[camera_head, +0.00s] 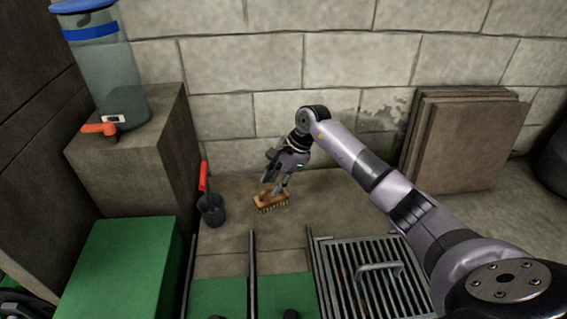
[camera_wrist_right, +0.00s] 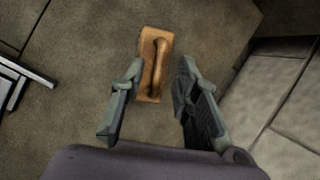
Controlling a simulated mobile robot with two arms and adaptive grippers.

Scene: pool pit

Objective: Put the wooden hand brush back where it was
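The wooden hand brush (camera_head: 271,202) rests bristles down on the concrete floor, in front of the stone wall. In the right wrist view the brush (camera_wrist_right: 155,64) shows from above, with its raised handle along its top. My right gripper (camera_head: 276,189) is just above the brush, pointing down. In the right wrist view my right gripper (camera_wrist_right: 161,72) is open, with the brush in line with the gap between its fingers and slightly beyond the tips. I cannot tell whether a finger touches it. My left gripper does not show.
A metal grate (camera_head: 375,285) lies at the front right. Flat slabs (camera_head: 465,140) lean on the wall. A stone block (camera_head: 150,150) carries an orange-handled item (camera_head: 99,129) and a clear cylinder.

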